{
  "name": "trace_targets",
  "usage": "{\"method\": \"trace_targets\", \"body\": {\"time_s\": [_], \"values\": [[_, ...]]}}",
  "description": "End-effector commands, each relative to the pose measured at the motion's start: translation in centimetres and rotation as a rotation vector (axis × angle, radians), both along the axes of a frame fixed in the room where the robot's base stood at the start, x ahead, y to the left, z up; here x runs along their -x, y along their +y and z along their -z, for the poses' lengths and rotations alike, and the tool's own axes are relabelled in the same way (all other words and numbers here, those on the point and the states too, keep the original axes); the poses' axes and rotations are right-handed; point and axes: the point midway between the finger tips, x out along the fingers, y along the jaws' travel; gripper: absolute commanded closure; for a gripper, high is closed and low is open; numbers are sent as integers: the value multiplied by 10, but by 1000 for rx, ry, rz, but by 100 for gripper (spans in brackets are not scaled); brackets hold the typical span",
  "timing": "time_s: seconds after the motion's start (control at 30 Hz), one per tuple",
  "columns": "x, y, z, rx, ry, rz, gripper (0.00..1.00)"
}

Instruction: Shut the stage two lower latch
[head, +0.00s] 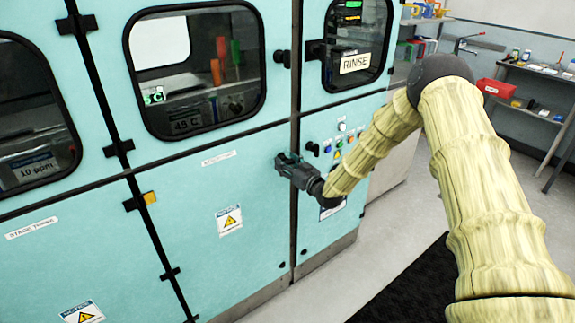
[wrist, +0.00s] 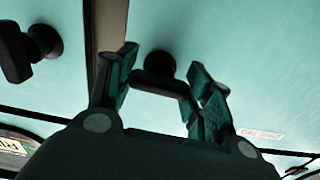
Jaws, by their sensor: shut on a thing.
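The stage two lower latch is a black knob with a short bar (wrist: 156,79), seen between my fingers in the wrist view. It sits on the pale teal lower door (head: 200,195) beside the door's right edge. My gripper (head: 285,160) reaches that edge from the right and hides the latch in the head view. In the wrist view my gripper (wrist: 160,78) has a finger on each side of the bar and is shut on it. The bar lies across the gap between the fingers. Whether the latch is fully turned cannot be told.
Another black latch (head: 313,148) is just right of the seam; it also shows in the wrist view (wrist: 30,48). The upper door's latch (head: 283,58) is above. Coloured buttons (head: 340,145) are near my forearm. A dark mat (head: 405,290) lies on open floor.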

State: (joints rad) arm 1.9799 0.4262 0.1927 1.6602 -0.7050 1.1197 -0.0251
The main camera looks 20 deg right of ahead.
Motion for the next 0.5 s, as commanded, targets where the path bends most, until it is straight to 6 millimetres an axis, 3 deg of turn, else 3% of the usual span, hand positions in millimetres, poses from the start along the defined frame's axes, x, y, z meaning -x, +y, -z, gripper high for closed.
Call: {"method": "trace_targets", "body": {"time_s": [0.5], "values": [[-1, -3, 4, -380, 134, 4, 73]]}}
